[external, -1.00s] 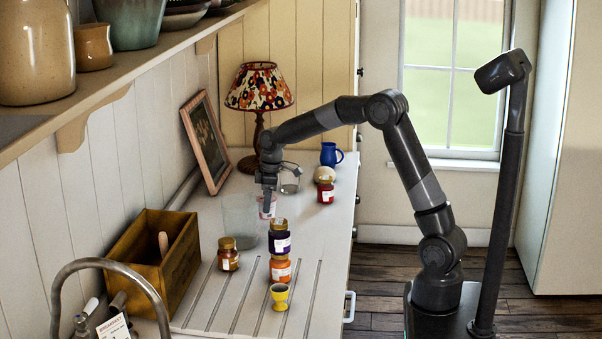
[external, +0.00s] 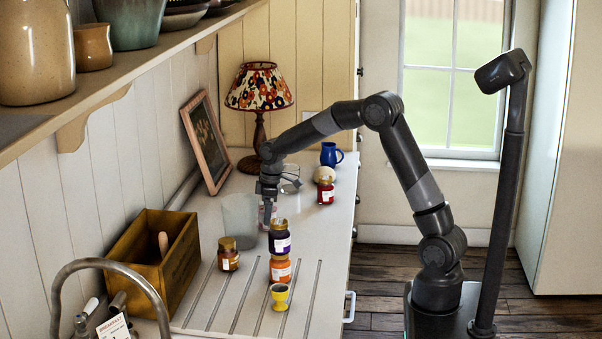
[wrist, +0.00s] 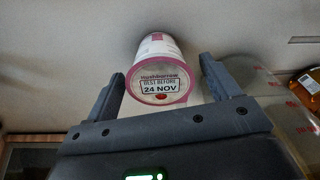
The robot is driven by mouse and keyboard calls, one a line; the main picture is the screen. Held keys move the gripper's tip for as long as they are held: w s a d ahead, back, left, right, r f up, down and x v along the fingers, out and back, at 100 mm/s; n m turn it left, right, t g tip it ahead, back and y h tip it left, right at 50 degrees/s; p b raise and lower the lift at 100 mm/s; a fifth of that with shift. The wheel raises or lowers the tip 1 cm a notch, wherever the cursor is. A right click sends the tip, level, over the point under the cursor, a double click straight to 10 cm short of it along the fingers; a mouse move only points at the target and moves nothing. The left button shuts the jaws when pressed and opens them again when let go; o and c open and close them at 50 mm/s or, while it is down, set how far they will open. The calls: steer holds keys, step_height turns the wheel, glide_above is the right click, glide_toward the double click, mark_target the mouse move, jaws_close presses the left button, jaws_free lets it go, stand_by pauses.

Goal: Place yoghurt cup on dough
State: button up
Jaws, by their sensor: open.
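The yoghurt cup (wrist: 160,82) is white and pink, with a printed lid facing the wrist camera. My gripper (wrist: 157,75) is open, with one finger on each side of the cup's lid and a visible gap at the left finger. In the external view, my gripper (external: 267,217) points down at the cup on the counter and hides most of it. A pale rounded lump (external: 326,172), which may be the dough, lies farther back on the counter, partly hidden behind a red jar (external: 326,192).
A clear container (external: 239,222) stands just left of my gripper. A glass jar (external: 290,181), blue jug (external: 331,154) and lamp (external: 258,100) stand behind. A wooden box (external: 165,262) is at left.

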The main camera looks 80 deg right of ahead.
step_height(320, 180, up, 12)
steer(key=s, duration=0.2)
steer(key=s+a+r, duration=0.4)
steer(key=a+r, duration=0.1)
steer(key=a, duration=0.3)
steer(key=s+a+f+m+t, duration=0.1)
steer(key=s+a+t, duration=0.1)
steer(key=s+a, duration=0.6)
steer(key=s+a+m+t, duration=0.1)
steer(key=s+a+t, duration=0.1)
steer(key=s+a, duration=0.6)
steer(key=s, duration=0.7)
steer(key=shift+s+f, duration=0.35)
steer(key=shift+s, duration=0.05)
steer(key=shift+o, duration=0.5)
steer(key=shift+s+a+f, duration=0.15)
steer(key=shift+s+f, duration=0.2)
steer(key=shift+s, duration=0.1)
